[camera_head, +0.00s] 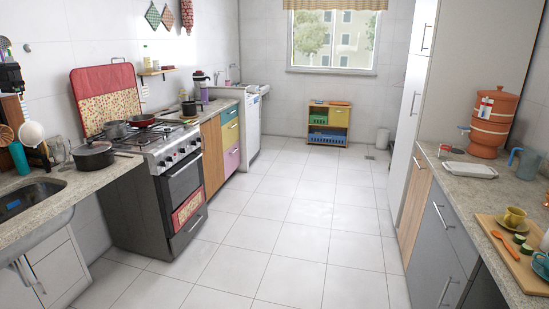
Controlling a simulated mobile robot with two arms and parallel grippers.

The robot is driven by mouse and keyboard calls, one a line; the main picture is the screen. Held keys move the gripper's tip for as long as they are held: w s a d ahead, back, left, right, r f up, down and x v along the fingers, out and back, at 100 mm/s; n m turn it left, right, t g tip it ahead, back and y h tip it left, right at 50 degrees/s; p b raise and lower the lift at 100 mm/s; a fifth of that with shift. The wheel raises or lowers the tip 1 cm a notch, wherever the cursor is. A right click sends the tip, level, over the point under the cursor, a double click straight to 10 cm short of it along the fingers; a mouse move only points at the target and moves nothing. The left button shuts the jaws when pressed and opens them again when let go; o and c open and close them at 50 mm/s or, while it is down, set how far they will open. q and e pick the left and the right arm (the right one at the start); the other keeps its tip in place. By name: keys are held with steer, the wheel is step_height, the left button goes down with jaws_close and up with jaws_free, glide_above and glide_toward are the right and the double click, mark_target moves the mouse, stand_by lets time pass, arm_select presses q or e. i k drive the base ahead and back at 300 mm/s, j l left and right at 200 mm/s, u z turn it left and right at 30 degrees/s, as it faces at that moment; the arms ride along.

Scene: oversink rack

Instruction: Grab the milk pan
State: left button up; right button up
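Several pans show in the head view, and I cannot tell for sure which is the milk pan. A small grey pot (115,130) sits on the left part of the stove top. A dark pot with a lid (93,156) stands on the counter left of the stove, its handle pointing right. A shallow red and black frying pan (141,120) sits at the back of the stove. Neither of my grippers is in view.
The stove (170,170) stands between the left sink counter (60,185) and a far counter. A right counter (450,180) holds a clay water filter (493,124), a blue jug (524,163) and a wooden board (510,255). The tiled floor (290,220) between is clear.

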mark_target(190, 108)
steer(key=i+z, duration=0.4)
steer(key=i, duration=1.8)
steer(key=i+j+u, duration=0.2)
steer(key=i+u, duration=0.15)
steer(key=i, duration=0.25)
steer(key=i+u, duration=0.35)
steer(key=i, duration=0.25)
steer(key=i+l+u, duration=0.15)
steer(key=i+u, duration=0.2)
steer(key=i, duration=0.25)
steer(key=i+l+u, duration=0.35)
steer(key=i, duration=0.2)
